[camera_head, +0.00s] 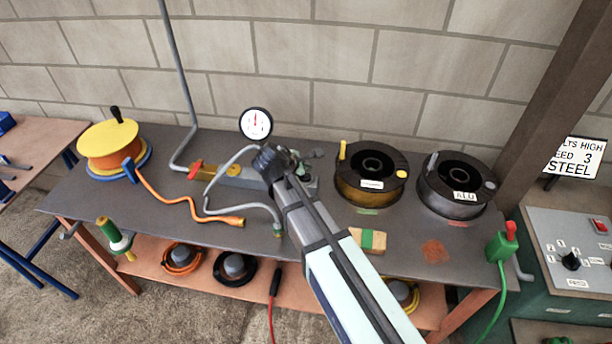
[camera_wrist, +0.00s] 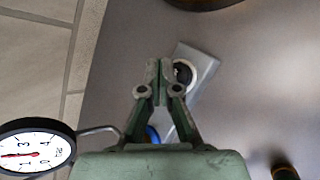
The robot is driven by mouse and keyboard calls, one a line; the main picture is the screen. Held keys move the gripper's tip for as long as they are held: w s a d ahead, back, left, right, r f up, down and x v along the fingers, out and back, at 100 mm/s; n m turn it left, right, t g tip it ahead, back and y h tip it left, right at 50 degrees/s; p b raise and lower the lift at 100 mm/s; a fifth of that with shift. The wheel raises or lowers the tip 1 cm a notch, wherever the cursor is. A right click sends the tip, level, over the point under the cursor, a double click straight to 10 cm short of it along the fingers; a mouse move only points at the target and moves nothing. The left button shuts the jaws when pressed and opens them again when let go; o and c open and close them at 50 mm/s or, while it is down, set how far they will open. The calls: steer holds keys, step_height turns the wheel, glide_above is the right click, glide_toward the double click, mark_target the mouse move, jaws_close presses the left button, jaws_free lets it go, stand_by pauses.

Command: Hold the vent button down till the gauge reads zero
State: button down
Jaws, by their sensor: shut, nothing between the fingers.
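The gauge (camera_head: 255,123) is a round white dial with a black rim, standing at the back of the bench. In the head view its red needle points up, near mid-scale. It also shows in the wrist view (camera_wrist: 35,147), at the lower left. A grey valve block (camera_head: 238,176) lies below it. My gripper (camera_wrist: 153,68) is shut and empty, its fingertips over the grey block in the wrist view. A white ring with a dark centre (camera_wrist: 184,73) sits just right of the fingertips; I cannot tell whether it is the vent button. A blue part shows between the finger linkages. Contact cannot be judged.
Two black spools, one with orange-brown winding (camera_head: 370,172) and one grey (camera_head: 455,185), stand right of my arm. A yellow-topped reel (camera_head: 110,145) is at the left. An orange hose (camera_head: 180,207) runs along the bench.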

mark_target(305, 177)
steer(key=shift+f, duration=0.1)
stand_by(0.7)
steer(key=shift+f, duration=0.3)
steer(key=shift+f, duration=0.6)
stand_by(0.8)
steer(key=shift+r, duration=0.15)
stand_by(2.9)
steer(key=shift+r+p, duration=0.6)
steer(key=shift+r, duration=0.25)
steer(key=shift+r+p, duration=1.9)
steer(key=shift+r, duration=0.65)
steer(key=shift+f, duration=0.1)
